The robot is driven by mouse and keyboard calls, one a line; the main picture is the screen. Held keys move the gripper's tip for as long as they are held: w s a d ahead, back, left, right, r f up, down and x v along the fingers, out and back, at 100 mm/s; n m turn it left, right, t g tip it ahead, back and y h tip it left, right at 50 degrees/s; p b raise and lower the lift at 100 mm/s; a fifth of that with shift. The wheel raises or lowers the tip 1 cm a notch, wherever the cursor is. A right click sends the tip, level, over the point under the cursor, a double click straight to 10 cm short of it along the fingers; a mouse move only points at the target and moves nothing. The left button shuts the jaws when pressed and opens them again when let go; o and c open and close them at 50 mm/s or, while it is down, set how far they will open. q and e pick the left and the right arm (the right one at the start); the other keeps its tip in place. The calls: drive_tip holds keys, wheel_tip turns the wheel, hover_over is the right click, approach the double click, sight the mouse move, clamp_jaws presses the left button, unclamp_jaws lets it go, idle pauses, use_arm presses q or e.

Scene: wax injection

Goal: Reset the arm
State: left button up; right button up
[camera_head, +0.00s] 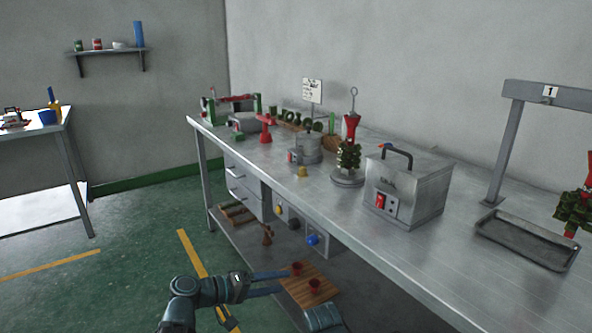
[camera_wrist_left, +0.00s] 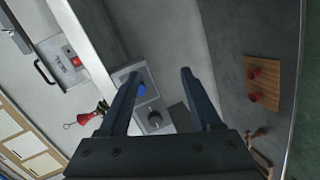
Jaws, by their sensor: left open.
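My left gripper (camera_head: 270,282) is in front of the steel workbench, below the level of its top, with its fingers pointing right. In the left wrist view the left gripper (camera_wrist_left: 160,82) shows its two fingers spread apart, with nothing between them. A control box with a blue knob (camera_wrist_left: 141,90) shows beyond the fingers under the bench.
The steel workbench (camera_head: 300,205) carries a metal box with a handle (camera_head: 408,188), a grey tray (camera_head: 528,240) and a green wax tree (camera_head: 349,155). A wooden board (camera_head: 310,284) with two red cups lies on the lower shelf. Green floor (camera_head: 120,260) is clear at the left.

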use_arm(q)
drive_tip(key=s+d+f+m+g+y, duration=0.4)
drive_tip(key=s+d+f+g+y, duration=0.15)
drive_tip(key=s+f, duration=0.45)
drive_tip(key=s+a+f+m+g+y, duration=0.2)
drive_tip(key=s+a+f+m+y, duration=0.15)
drive_tip(key=s+f+y, duration=0.4)
wheel_tip(320, 180, up, 34)
drive_tip(key=w+y+p, duration=0.1)
drive_tip(key=p, duration=3.1)
drive_tip(key=shift+w+a+f+n, duration=0.25)
drive_tip(key=shift+a+n, duration=0.1)
drive_tip(key=shift+s+f, duration=0.1)
